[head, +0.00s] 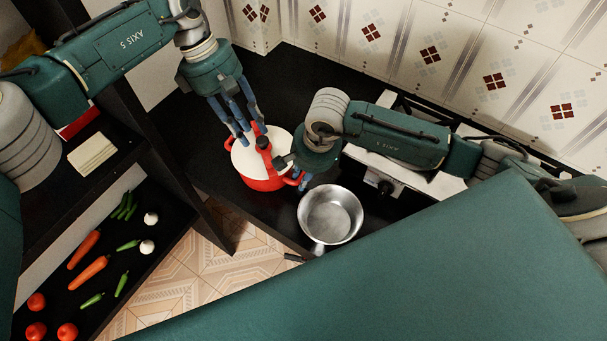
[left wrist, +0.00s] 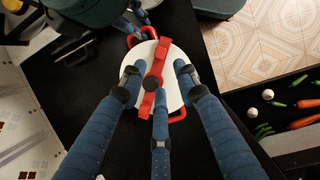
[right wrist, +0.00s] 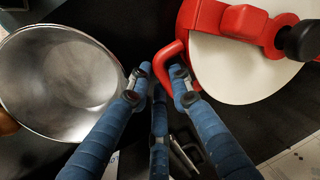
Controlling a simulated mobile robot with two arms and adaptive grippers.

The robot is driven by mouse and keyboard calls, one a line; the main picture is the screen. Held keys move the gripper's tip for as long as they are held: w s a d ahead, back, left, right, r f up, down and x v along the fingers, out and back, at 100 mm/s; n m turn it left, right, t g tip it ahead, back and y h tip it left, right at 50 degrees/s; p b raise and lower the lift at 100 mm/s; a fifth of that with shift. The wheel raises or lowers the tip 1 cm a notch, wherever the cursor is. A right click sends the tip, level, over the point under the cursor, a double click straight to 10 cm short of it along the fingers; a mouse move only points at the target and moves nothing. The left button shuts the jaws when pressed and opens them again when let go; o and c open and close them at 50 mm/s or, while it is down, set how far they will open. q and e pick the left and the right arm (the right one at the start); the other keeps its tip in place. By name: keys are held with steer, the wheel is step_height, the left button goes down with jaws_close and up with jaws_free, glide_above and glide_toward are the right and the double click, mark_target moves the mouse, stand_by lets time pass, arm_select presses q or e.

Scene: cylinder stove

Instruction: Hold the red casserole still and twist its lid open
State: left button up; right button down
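The red casserole (head: 262,184) stands on the black counter with its white lid (head: 245,158) on. A red bar with a black knob (left wrist: 152,83) crosses the lid. My left gripper (left wrist: 158,80) is over the lid, its fingers spread on both sides of the bar with visible gaps; it comes down from above in the head view (head: 243,135). My right gripper (right wrist: 160,75) is at the casserole's side handle (right wrist: 163,62), its fingers close together around the handle. The exact finger contact is partly hidden. In the head view, my right gripper (head: 302,180) partly covers that handle.
A steel pan (head: 330,213) stands close to my right gripper, its handle toward the counter's front edge. A stove (head: 385,180) lies behind my right arm. A lower shelf at left holds carrots (head: 88,268), tomatoes (head: 67,332) and other vegetables. A tiled wall is behind.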

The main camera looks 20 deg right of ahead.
arm_select(q)
steer(key=shift+o, duration=0.7)
steer(key=w+d+r+n+t+h, duration=0.15)
steer(key=d+r+n+h, duration=0.25)
steer(key=d+r+h, duration=0.5)
steer(key=w+d+r+n+t+h, duration=0.15)
steer(key=d+r+n, duration=0.4)
steer(key=d, duration=0.75)
steer(key=w+a+r+n+t+h, duration=0.1)
steer(key=w+r+n+t+h, duration=0.1)
steer(key=w+r+n+t, duration=1.15)
steer(key=w+a+f+n+y, duration=0.55)
steer(key=f+n+y, duration=0.2)
steer(key=n, duration=0.45)
steer(key=n+g+y, duration=0.8)
steer(key=n+g, duration=0.2)
steer(key=g, duration=0.4)
glide_above(269, 160)
step_height(269, 160, down, 18)
steer(key=shift+t, duration=0.25)
step_height(269, 160, down, 11)
steer(key=shift+r, duration=0.15)
steer(key=shift+f, duration=0.55)
